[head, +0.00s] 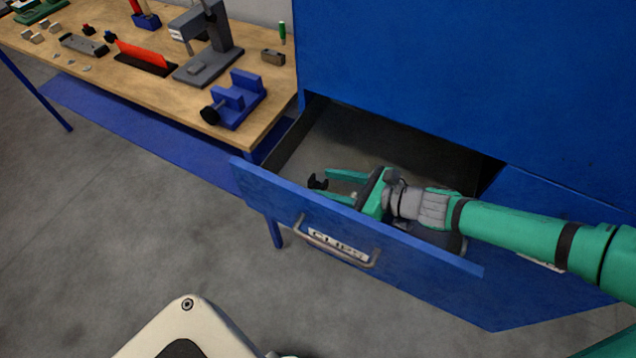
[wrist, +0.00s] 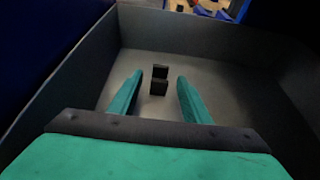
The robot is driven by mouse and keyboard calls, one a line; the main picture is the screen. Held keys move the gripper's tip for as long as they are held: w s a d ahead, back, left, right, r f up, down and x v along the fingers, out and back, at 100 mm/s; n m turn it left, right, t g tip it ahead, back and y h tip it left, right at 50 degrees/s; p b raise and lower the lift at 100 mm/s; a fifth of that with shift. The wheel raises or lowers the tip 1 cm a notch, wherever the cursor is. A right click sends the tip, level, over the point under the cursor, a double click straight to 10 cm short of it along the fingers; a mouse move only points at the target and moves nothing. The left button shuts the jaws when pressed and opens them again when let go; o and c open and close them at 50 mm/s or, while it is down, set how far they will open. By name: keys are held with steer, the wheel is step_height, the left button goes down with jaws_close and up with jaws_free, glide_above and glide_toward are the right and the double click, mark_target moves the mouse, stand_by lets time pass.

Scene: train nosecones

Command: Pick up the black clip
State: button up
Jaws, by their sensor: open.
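The black clip (head: 317,182) is in the open blue drawer, near its left end in the head view. In the wrist view the clip (wrist: 159,80) shows as two small dark blocks, one above the other, over the drawer floor. My green gripper (head: 333,185) reaches into the drawer from the right, with its fingers apart. In the wrist view my gripper (wrist: 160,90) has one finger on each side of the clip, with a gap on both sides. The clip's lower part is partly hidden by a finger and the drawer front in the head view.
The drawer (head: 450,262) has a handle and a label reading "CLIPS". Its walls (wrist: 75,75) rise around the gripper. The blue cabinet (head: 470,70) stands above and behind. A wooden workbench (head: 130,75) with a blue vise (head: 238,98) is at the left.

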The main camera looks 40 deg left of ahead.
jaws_close()
stand_by(0.3)
